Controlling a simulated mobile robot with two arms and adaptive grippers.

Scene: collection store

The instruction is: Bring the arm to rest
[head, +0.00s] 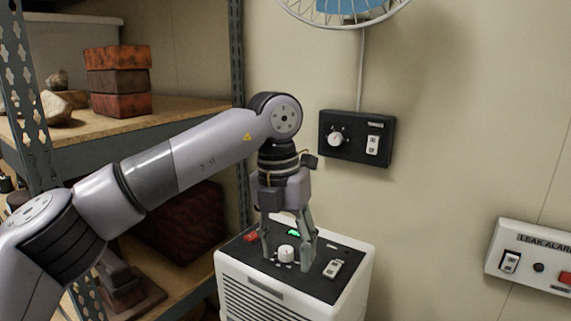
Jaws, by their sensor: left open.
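My left arm comes in from the left, and its gripper (287,258) points down over the top panel of a white box-shaped unit (287,300). The gripper is open. Its fingers stand around or just above a white knob (286,253) on the black panel; I cannot tell whether they touch it. A green light (294,232), a red part (251,237) and a white rocker switch (332,269) are also on that panel. My right gripper is not in view.
A metal shelf rack (238,120) with stacked red-brown bricks (118,80) and stones stands at left, close to my arm. On the wall are a black control box (355,138) with knob and switch, a fan (345,10) above, and a leak alarm panel (530,257) at right.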

